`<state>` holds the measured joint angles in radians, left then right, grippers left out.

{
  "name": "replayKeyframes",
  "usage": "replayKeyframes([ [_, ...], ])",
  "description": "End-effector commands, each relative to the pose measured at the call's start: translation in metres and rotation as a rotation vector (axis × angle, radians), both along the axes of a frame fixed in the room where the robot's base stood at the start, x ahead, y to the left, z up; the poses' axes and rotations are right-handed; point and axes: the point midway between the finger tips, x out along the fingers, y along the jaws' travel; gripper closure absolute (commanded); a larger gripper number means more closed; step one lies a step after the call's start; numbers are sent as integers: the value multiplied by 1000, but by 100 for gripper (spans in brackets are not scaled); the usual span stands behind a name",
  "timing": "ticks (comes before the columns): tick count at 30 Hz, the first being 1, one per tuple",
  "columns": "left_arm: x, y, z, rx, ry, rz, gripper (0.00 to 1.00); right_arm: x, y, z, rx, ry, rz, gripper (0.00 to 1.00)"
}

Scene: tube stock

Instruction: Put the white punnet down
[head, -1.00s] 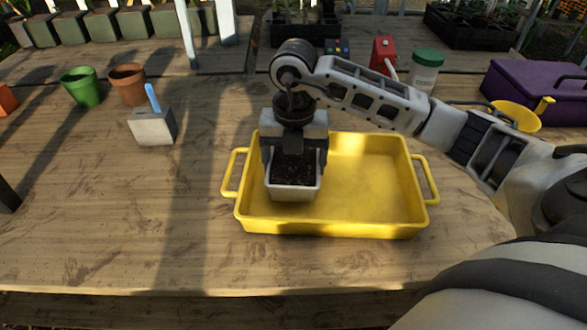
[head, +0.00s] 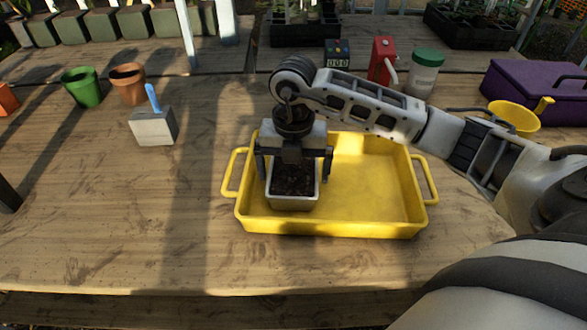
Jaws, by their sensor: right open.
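The white punnet (head: 293,203) is filled with dark soil. It stands upright in the left part of the yellow tray (head: 375,229). My right gripper (head: 294,172) is directly above and around the punnet. Its two dark fingers are spread wide, one on each side, with a gap visible at least on the right. The back edge of the punnet is hidden under the gripper. My left gripper is not in view.
A white block with a blue handle (head: 153,127) stands left of the tray. Green (head: 82,88) and terracotta (head: 128,84) pots stand behind it. A red can (head: 382,60), a green-lidded jar (head: 424,74), a yellow funnel (head: 514,116) and a purple box (head: 535,92) stand behind the tray. The front left tabletop is clear.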

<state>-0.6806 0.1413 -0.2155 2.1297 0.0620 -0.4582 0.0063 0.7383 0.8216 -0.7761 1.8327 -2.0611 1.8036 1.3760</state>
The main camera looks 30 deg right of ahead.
Motion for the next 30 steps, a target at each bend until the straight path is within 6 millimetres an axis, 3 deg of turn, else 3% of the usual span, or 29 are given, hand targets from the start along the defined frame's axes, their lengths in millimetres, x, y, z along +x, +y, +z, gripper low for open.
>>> replayKeyframes([
  [15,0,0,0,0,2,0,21,2,0,102,-1,-8,-1,0],
  [21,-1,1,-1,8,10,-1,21,1,0,116,0,-4,0,0],
  [30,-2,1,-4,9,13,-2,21,1,0,116,0,-1,-1,0],
])
